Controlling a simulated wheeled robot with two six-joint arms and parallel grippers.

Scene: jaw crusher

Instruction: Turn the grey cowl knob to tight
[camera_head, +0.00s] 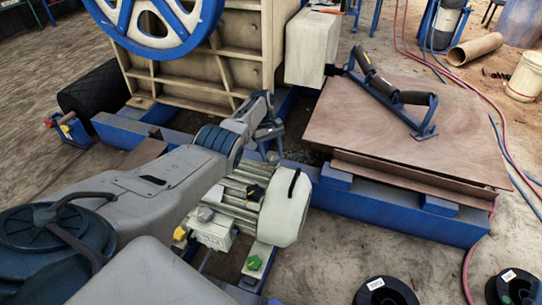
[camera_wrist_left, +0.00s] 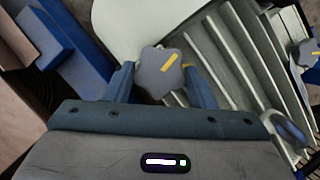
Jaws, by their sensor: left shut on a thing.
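The grey cowl knob (camera_wrist_left: 158,72) is a lobed knob with a yellow stripe on its face, in the upper middle of the left wrist view. The stripe slants up to the right. My left gripper (camera_wrist_left: 160,82) is shut on the knob, one blue finger at each side. In the head view, my left gripper (camera_head: 267,141) reaches down at the far end of the ribbed motor (camera_head: 240,195); the knob is hard to make out there. My right gripper is not in view.
A second, dark knob (camera_head: 256,192) stands on the motor, with a green knob (camera_head: 254,262) and a yellow knob (camera_head: 180,233) lower down. The cream crusher body (camera_head: 215,65) rises behind my gripper. A wooden board (camera_head: 400,135) on blue beams lies to the right.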

